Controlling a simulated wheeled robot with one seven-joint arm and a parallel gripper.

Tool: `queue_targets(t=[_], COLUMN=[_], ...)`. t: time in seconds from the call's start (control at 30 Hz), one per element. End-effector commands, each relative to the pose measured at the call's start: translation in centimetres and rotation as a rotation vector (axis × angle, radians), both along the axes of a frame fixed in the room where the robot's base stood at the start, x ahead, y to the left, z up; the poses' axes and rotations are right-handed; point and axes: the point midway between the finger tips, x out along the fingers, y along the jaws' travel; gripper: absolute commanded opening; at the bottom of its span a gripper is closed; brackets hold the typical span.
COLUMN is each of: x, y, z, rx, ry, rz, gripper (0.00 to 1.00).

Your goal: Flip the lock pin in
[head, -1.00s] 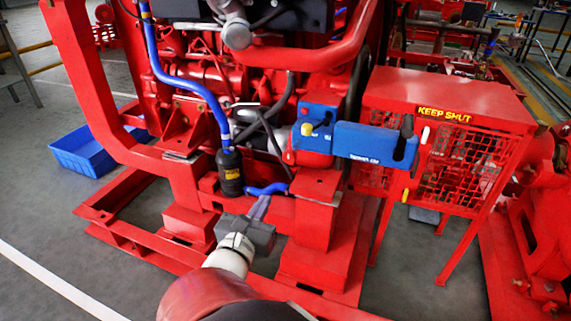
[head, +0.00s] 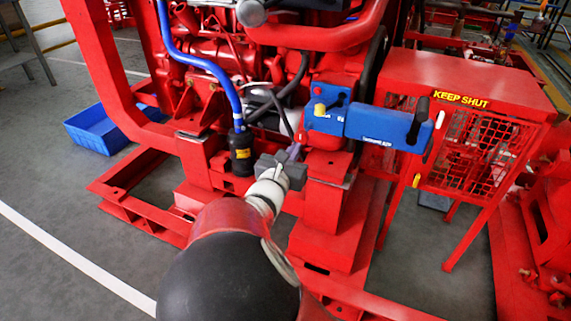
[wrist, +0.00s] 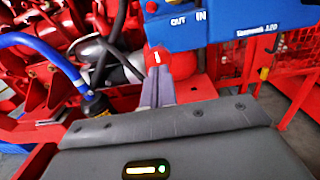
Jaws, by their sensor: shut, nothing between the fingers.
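A blue panel (head: 331,118) is fixed on the red engine frame, with a small yellow knob (head: 319,108) on its face. I cannot tell for sure that this is the lock pin. A red rounded part (wrist: 158,58) with a white mark sits just below the panel. My gripper (head: 294,150) is shut and empty, below and left of the panel. Its closed fingers (wrist: 157,88) point up at the red part.
A blue bar (head: 380,126) with a black upright handle (head: 421,108) extends right from the panel. A red mesh cage (head: 470,90) marked KEEP SHUT stands at right. A blue hose (head: 205,65) and black fitting (head: 241,150) are at left. Open floor lies front left.

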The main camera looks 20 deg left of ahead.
Motion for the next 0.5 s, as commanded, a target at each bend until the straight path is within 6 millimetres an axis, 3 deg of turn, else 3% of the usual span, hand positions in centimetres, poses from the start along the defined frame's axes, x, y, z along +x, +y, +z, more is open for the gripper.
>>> queue_targets(t=[0.2, 0.5], x=[1.7, 1.8], y=[-0.1, -0.1], z=[0.0, 0.0], rx=[0.000, 0.001], ry=[0.000, 0.000], rz=[0.001, 0.000], gripper=[0.00, 0.00])
